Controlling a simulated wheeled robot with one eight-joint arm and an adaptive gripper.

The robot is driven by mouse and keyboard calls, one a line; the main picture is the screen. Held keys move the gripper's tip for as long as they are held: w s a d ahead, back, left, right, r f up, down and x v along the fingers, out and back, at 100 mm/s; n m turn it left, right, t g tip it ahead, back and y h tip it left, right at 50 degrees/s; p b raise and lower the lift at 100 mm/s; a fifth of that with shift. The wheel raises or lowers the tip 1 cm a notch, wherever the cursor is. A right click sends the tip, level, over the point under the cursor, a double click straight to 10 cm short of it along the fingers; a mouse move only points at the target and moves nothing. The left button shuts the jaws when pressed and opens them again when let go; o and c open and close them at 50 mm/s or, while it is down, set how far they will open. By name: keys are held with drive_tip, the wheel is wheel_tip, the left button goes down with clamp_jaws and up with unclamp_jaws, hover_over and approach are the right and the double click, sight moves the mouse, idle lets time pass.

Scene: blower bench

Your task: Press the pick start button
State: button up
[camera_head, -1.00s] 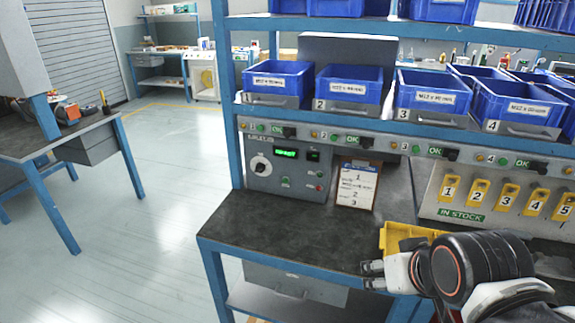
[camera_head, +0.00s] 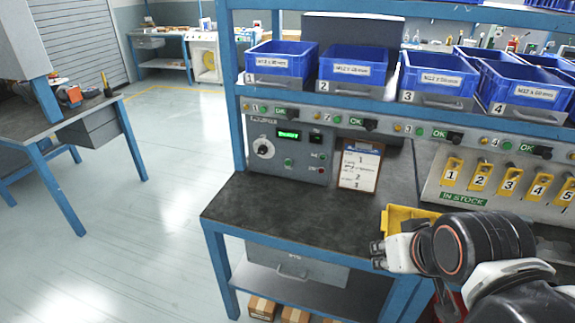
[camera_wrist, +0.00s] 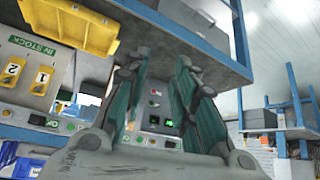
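The grey control panel (camera_head: 265,165) stands at the back of the bench, with a dial, a lit green display (camera_head: 288,135), green buttons and a red button. One green button (camera_head: 288,162) sits below the display. The labels are too small to tell which is pick start. My gripper (camera_head: 378,255) is near the bench's front edge, in front of and right of the panel, apart from it. In the wrist view, the fingers of my gripper (camera_wrist: 160,85) are spread and empty. The panel shows upside down between them, with its green display (camera_wrist: 165,122).
A clipboard (camera_head: 358,168) leans right of the panel. A yellow tray (camera_head: 398,219) lies behind my gripper. Blue bins (camera_head: 283,66) line the shelf above. Yellow numbered tags (camera_head: 480,175) hang at right. The bench top (camera_head: 270,210) before the panel is clear.

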clamp_jaws()
idle(1.0)
